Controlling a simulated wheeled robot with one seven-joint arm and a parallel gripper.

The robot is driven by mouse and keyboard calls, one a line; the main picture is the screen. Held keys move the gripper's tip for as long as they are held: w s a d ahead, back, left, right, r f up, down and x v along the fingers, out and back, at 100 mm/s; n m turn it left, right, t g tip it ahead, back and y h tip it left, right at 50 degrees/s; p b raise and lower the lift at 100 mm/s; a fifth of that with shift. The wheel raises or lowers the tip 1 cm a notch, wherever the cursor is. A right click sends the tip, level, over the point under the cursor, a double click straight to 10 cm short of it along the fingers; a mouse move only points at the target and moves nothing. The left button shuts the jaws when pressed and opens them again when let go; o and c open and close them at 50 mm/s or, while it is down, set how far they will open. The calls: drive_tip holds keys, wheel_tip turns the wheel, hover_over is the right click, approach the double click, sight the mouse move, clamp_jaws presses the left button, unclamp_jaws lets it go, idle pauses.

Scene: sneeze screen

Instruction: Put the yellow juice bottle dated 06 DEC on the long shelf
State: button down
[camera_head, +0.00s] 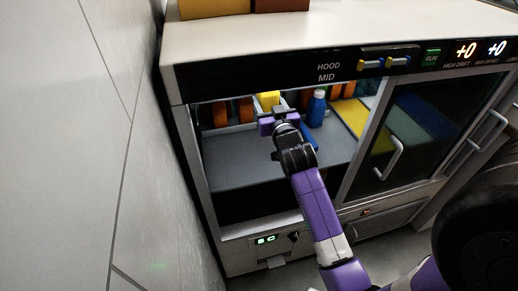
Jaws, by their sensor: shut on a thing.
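My gripper (280,120) reaches through the open front of the cabinet and is shut on a yellow object (268,99), apparently the yellow juice bottle. Only its upper part shows; the jaws hide the lower part, and no date can be read. A grey shelf surface (255,165) lies below my gripper inside the cabinet. I cannot tell whether the yellow object touches a surface. A blue bottle with a pale cap (316,109) stands just right of my gripper.
Orange-brown items (222,112) stand at the back left, with more at the back right. A yellow panel (350,112) lies right of the blue bottle. A closed dark glass door (420,125) with a handle is at right. A tiled wall (90,140) runs close along the left.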

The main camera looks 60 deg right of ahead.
drive_tip(key=shift+f+b, duration=2.85)
drive_tip(key=shift+f, duration=5.7)
drive_tip(key=shift+f, duration=0.1)
drive_tip(key=c, duration=0.5)
unclamp_jaws()
drive_tip(key=shift+f, duration=0.1)
